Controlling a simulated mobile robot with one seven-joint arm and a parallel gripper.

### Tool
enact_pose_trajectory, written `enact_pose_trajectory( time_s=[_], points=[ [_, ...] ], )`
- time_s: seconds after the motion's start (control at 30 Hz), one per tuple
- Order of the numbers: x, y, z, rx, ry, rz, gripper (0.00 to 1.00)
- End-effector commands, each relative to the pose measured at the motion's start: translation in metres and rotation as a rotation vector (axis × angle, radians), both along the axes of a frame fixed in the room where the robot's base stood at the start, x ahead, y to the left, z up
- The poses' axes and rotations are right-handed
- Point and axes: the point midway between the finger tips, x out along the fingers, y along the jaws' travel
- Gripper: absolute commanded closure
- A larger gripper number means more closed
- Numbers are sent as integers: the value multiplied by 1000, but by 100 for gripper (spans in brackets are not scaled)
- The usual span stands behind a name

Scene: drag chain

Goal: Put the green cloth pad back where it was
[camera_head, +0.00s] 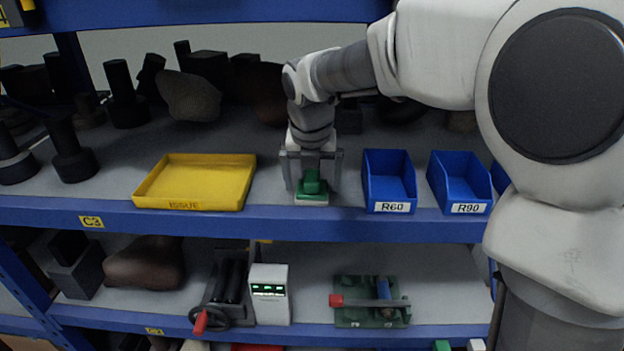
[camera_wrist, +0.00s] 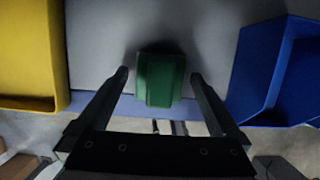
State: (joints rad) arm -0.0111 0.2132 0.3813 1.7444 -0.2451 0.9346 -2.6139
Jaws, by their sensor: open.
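The green cloth pad (camera_head: 312,187) sits near the front edge of the upper shelf, between the yellow tray and the blue R60 bin. It looks like a green block with a raised top and a pale lower edge. It also shows in the wrist view (camera_wrist: 160,82). My gripper (camera_head: 313,180) points down over it, with one finger on each side. In the wrist view my gripper (camera_wrist: 159,76) is open, with a gap between each finger and the pad. The pad's underside is hidden.
The yellow ISSUE tray (camera_head: 245,180) is empty, to the left. The blue R60 bin (camera_head: 390,207) and blue R90 bin (camera_head: 468,209) stand to the right. Dark tools and lumps fill the shelf's back and left. The lower shelf (camera_head: 450,310) holds a vise-like device and a green plate.

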Motion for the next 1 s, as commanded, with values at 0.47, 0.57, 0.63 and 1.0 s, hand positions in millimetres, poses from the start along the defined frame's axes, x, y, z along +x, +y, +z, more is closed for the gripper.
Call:
enact_pose_trajectory(
  time_s=[0.47,0.57,0.63,1.0],
  points=[
    [-18,0,28,-1,-1,1,0],
    [-37,1,26,-1,-2,1,0],
    [-51,2,27,-1,-3,1,0],
    [-113,4,27,-1,-1,1,0]
  ],
)
